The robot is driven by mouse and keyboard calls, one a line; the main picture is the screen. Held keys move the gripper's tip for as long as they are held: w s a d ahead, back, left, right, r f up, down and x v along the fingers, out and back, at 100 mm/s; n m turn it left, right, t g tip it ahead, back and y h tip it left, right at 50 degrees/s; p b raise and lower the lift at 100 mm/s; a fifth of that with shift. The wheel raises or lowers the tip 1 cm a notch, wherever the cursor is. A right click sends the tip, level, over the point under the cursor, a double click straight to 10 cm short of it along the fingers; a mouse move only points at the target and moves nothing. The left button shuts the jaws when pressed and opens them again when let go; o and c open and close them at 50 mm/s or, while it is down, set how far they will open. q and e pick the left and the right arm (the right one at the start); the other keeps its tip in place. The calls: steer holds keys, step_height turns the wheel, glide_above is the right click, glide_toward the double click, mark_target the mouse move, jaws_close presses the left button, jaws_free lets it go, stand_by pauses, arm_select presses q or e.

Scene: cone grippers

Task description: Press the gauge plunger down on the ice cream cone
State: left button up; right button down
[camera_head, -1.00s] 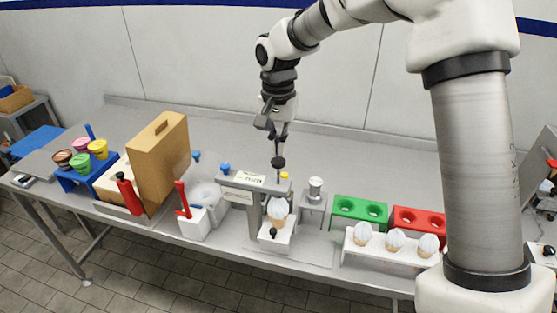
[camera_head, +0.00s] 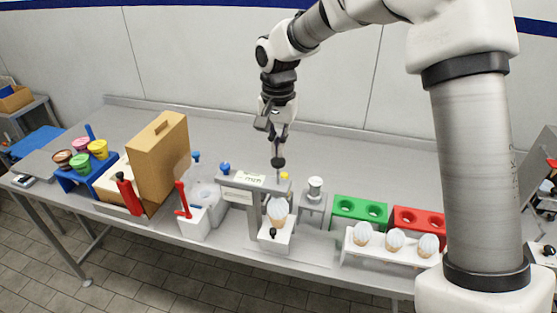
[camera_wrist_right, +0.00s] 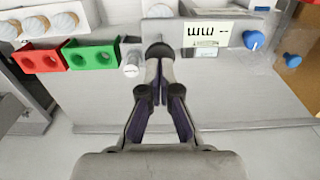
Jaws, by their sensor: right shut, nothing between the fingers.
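The grey gauge stand (camera_head: 254,196) stands on the table with a label plate and a blue knob on top. Its black round plunger knob (camera_head: 277,163) sits on top at the right end, above the ice cream cone (camera_head: 277,210), which stands upright in a white holder below. My right gripper (camera_head: 278,154) points down with its fingers closed and empty, its tips at the plunger knob. In the right wrist view the shut fingers (camera_wrist_right: 160,66) reach the black knob (camera_wrist_right: 159,50); whether they touch it is hard to tell. My left gripper is out of view.
Right of the gauge are a small grey stand (camera_head: 315,192), a green two-hole block (camera_head: 360,210), a red block (camera_head: 418,217) and a white rack (camera_head: 380,257) with cones. A tan box (camera_head: 160,160) and red-handled tools are left. The table behind is clear.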

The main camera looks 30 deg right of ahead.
mark_target(278, 160)
steer(key=shift+f+b, duration=0.7)
steer(key=shift+f, duration=0.9)
step_height(278, 160, up, 8)
steer(key=p, duration=0.8)
steer(key=shift+r, duration=0.15)
steer(key=shift+r+p, duration=0.75)
steer(key=shift+r, duration=1.65)
